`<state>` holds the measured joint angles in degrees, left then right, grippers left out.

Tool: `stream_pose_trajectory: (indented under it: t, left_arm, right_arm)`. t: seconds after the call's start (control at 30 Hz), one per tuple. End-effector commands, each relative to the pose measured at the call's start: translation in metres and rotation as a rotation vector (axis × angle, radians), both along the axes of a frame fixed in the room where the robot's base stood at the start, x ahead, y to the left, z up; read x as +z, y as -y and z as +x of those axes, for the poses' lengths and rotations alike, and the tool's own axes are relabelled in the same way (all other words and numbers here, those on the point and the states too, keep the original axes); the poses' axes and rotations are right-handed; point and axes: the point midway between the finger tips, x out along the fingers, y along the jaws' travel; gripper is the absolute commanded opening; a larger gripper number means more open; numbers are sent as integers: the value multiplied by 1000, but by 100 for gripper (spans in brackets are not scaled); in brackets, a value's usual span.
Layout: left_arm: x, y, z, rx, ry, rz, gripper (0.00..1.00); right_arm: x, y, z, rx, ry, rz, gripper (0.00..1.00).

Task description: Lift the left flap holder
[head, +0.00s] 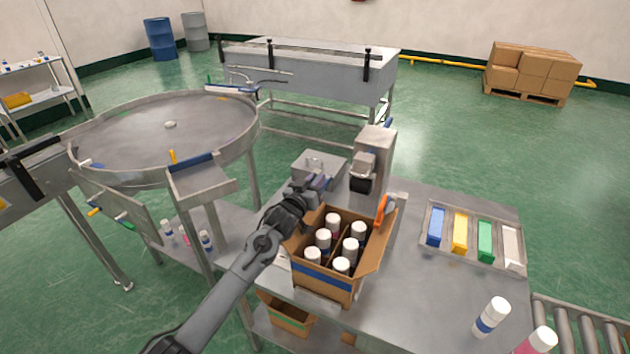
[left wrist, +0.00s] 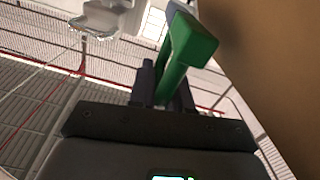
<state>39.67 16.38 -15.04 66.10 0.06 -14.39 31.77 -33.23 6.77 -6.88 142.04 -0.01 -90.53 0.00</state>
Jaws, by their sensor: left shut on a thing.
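The left flap holder (left wrist: 186,52) is a green hooked piece in the left wrist view, between the fingers of my left gripper (left wrist: 167,84). My left gripper is shut on it; it also shows in the head view (head: 318,183), at the back left corner of the cardboard box (head: 325,285). The holder is hidden by the gripper in the head view. In the left wrist view, brown cardboard (left wrist: 265,60) fills the right side close to the holder; I cannot tell whether they touch. An orange flap holder (head: 381,209) sits at the box's right flap. My right gripper is not in view.
Several white-capped cans (head: 323,238) stand in the box. A crimping machine (head: 372,160) rises just behind it. A tray of coloured blocks (head: 447,262) lies to the right, and a loose can (head: 491,317) stands at the front right. The table between box and tray is clear.

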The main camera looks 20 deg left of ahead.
Motion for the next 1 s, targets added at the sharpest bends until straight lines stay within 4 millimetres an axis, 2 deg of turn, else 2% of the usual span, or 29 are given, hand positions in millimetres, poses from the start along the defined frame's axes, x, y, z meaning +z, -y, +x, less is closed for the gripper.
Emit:
stream_pose_trajectory:
  t: [0.03,0.27,0.4,0.53,0.7,1.0]
  left_arm:
    - [7,2,1,-4,-11,-1,0]
    - [23,3,8,-4,-115,-1,0]
    - [32,3,15,-5,-211,1,0]
    - [38,4,23,-4,-312,2,0]
    - [41,5,34,-5,-424,5,0]
    - [44,5,45,-6,-548,8,0]
  right_arm:
    - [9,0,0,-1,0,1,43]
    - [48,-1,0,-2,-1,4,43]
    - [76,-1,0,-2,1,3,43]
    - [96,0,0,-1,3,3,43]
    - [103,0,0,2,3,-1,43]
    - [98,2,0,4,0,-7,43]
